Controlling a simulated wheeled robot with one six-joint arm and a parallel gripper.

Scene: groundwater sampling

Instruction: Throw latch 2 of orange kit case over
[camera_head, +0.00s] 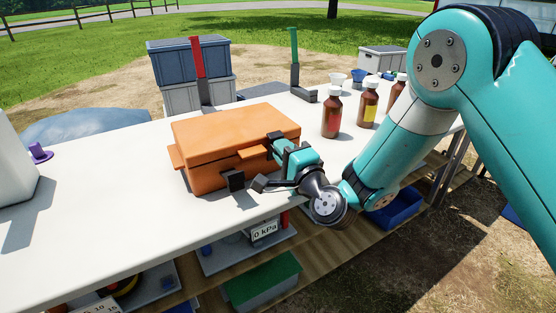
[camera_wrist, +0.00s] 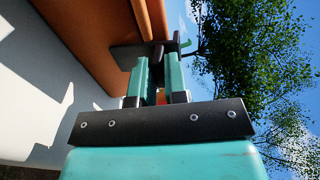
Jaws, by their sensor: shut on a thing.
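The orange kit case (camera_head: 215,145) sits closed on the white table, and its orange side fills the upper left of the wrist view (camera_wrist: 85,35). One dark latch (camera_head: 233,180) is on its front at the left. A second dark latch (camera_head: 274,137) is at the front right, partly hidden by my gripper (camera_head: 283,152). In the wrist view my gripper's teal fingers (camera_wrist: 158,80) are shut at a dark latch plate (camera_wrist: 128,56) beside the case; the exact contact is hidden. I see no number on either latch.
Brown bottles (camera_head: 332,115) stand right of the case. A red-handled lever (camera_head: 198,62) and a green-handled lever (camera_head: 294,48) stand behind it. A shelf below holds a gauge reading 0 kPa (camera_head: 265,231).

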